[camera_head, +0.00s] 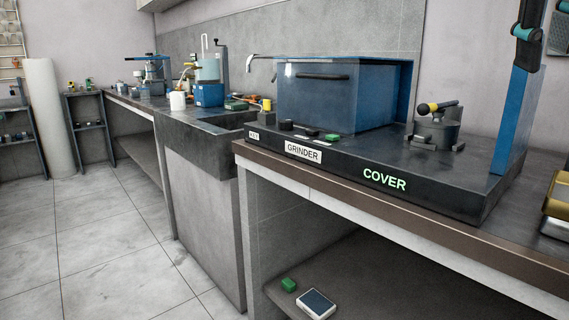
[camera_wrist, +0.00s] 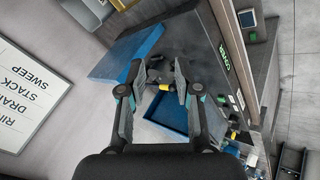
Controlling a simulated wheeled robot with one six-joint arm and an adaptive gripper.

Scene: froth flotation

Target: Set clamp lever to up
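The clamp (camera_head: 436,132) is a dark grey block on the black base, right of the blue grinder housing. Its lever (camera_head: 434,107) lies nearly level, with a black knob and yellow band at the left end. In the wrist view the lever's yellow band (camera_wrist: 164,86) shows between my fingers in the picture. My gripper (camera_wrist: 160,80) is open, its two dark, teal-jointed fingers apart with nothing held. In the head view part of my gripper (camera_head: 527,38) shows at top right, above and to the right of the lever, apart from it.
The blue grinder housing (camera_head: 330,98) stands left of the clamp, and a tall blue panel (camera_head: 520,118) rises to its right. A gold item (camera_head: 560,195) sits at the right edge. A sink (camera_head: 220,120) and more equipment stand farther left. The floor (camera_head: 90,240) is clear.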

